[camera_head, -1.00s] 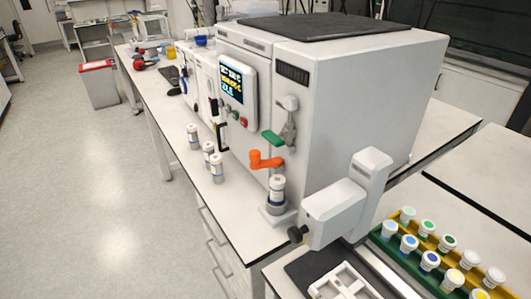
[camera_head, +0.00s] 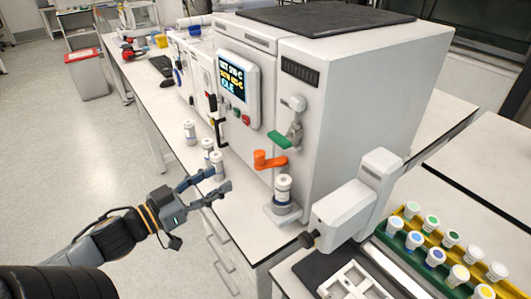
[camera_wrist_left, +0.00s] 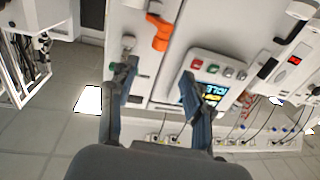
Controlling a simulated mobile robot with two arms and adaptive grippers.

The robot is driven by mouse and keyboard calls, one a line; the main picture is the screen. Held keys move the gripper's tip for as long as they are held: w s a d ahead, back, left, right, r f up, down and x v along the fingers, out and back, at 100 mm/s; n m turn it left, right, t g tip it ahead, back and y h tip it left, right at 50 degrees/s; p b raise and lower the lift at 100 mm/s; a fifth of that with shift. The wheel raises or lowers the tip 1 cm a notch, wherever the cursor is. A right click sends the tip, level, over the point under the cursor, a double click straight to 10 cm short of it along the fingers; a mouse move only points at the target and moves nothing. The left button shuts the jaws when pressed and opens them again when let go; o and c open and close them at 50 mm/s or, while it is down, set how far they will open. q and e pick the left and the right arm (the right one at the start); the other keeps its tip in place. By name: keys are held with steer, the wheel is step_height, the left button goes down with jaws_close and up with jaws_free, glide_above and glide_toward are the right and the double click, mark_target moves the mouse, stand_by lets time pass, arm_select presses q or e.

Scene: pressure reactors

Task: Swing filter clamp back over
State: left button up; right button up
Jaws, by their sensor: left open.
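An orange clamp lever (camera_head: 268,160) sticks out from the front of the large white reactor housing (camera_head: 350,120). Just below and right of it, a white capped vial (camera_head: 283,190) stands on a small grey holder. My left gripper (camera_head: 218,183) is open and empty, left of the lever and apart from it, close to the loose vials on the bench. In the left wrist view, the orange lever (camera_wrist_left: 159,32) shows beyond the spread fingers (camera_wrist_left: 160,74). My right gripper is not in view.
A green-handled lever (camera_head: 280,139) sits above the orange one. Several loose vials (camera_head: 190,132) stand on the bench left of the reactor. A white arm-like device (camera_head: 345,210) stands at right, beside a rack of coloured-cap vials (camera_head: 410,245).

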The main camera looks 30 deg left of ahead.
mark_target(255, 158)
arm_select(q)
steer(key=x, duration=1.2)
steer(key=shift+a+p, duration=0.1)
steer(key=shift+p, duration=0.3)
steer(key=shift+x, duration=0.9)
jaws_close()
